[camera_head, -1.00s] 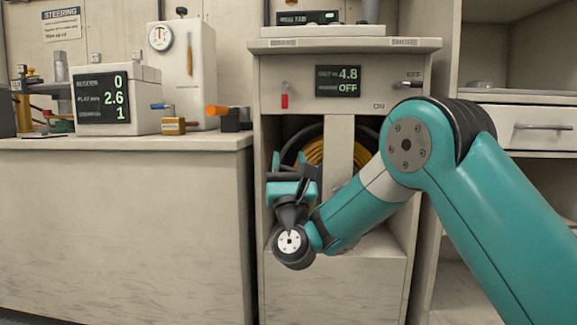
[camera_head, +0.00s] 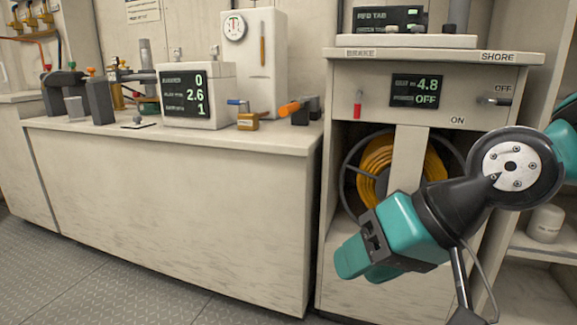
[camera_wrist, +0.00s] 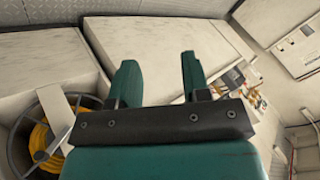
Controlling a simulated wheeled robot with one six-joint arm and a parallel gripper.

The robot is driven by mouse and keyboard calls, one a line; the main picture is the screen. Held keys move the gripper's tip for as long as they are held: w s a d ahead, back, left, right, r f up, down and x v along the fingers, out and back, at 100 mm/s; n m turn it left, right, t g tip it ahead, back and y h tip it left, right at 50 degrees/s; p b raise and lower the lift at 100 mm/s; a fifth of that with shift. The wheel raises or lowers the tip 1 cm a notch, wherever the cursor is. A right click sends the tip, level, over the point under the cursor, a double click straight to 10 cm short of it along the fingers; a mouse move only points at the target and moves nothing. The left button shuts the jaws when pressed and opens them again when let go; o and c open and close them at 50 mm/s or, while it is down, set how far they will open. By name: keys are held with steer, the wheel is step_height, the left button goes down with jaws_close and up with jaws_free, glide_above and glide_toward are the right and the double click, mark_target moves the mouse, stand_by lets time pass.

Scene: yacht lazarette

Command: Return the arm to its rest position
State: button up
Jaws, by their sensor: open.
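My teal and black arm is on the right in the head view. My gripper (camera_head: 362,268) is low in front of the cabinet with the cable reel and points down to the left. In the wrist view my gripper (camera_wrist: 157,82) has its two green fingers apart, with nothing between them. The fingers touch nothing that I can see. The lower links of my arm are mostly outside the head view.
A counter (camera_head: 170,140) at left carries a display box (camera_head: 196,95) and several small items. The floor (camera_head: 90,280) at lower left is clear.

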steer(key=s+d+r+n+g+h+p, duration=0.2)
steer(key=s+d+n+g+h+p, duration=0.15)
steer(key=s+d, duration=0.4)
step_height(320, 180, up, 36)
steer(key=s+a+p, duration=0.1)
steer(key=p, duration=3.5)
steer(key=shift+s+a+f, duration=0.15)
steer(key=shift+s+a, duration=0.1)
steer(key=shift+a, duration=0.1)
